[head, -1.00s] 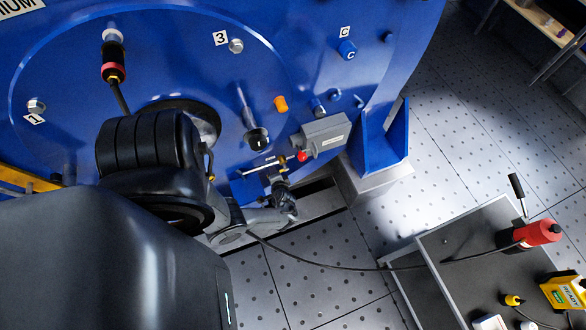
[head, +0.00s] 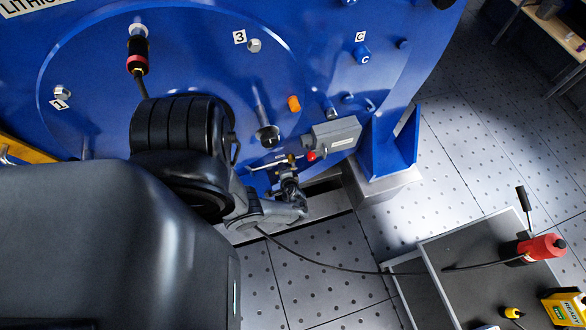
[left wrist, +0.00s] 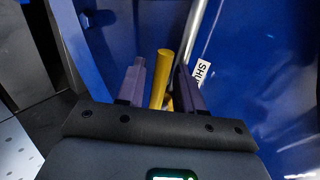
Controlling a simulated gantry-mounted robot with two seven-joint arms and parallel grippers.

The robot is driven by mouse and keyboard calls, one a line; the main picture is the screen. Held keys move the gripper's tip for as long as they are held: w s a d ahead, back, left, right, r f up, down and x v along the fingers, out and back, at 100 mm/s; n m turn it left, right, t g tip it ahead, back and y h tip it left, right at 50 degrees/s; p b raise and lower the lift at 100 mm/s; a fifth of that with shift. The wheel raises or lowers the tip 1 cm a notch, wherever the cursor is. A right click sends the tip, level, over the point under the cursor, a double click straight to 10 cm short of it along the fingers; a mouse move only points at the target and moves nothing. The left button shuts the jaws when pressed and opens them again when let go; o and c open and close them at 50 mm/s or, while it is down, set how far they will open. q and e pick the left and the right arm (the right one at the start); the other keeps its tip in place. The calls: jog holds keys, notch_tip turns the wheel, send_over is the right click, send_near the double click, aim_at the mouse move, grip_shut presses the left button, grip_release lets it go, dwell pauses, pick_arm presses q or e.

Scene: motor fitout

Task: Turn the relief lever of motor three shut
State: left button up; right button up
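The relief lever is a yellow bar (left wrist: 162,80) in the left wrist view. It stands between the two fingers of my left gripper (left wrist: 161,78), with a gap visible on each side. The gripper is open. A white label (left wrist: 203,72) reading "SHU", its end cut off, is just right of the fingers. In the head view my left gripper (head: 289,182) is low on the blue motor housing (head: 200,60), just under a small brass fitting and silver rod (head: 268,164). My arm hides part of this area. My right gripper is not in view.
A grey box (head: 335,134) with a red button (head: 311,156) is close right of the gripper. A blue bracket (head: 388,150) stands beyond it. A grey cart (head: 450,250) holds a red bottle-shaped tool (head: 540,247); a black hose runs from it towards the motor.

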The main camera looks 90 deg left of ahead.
pick_arm(q)
jog(key=shift+d+r, duration=0.1)
jog(key=p+v, duration=0.4)
jog(key=v, duration=0.6)
jog(key=shift+d+r, duration=0.2)
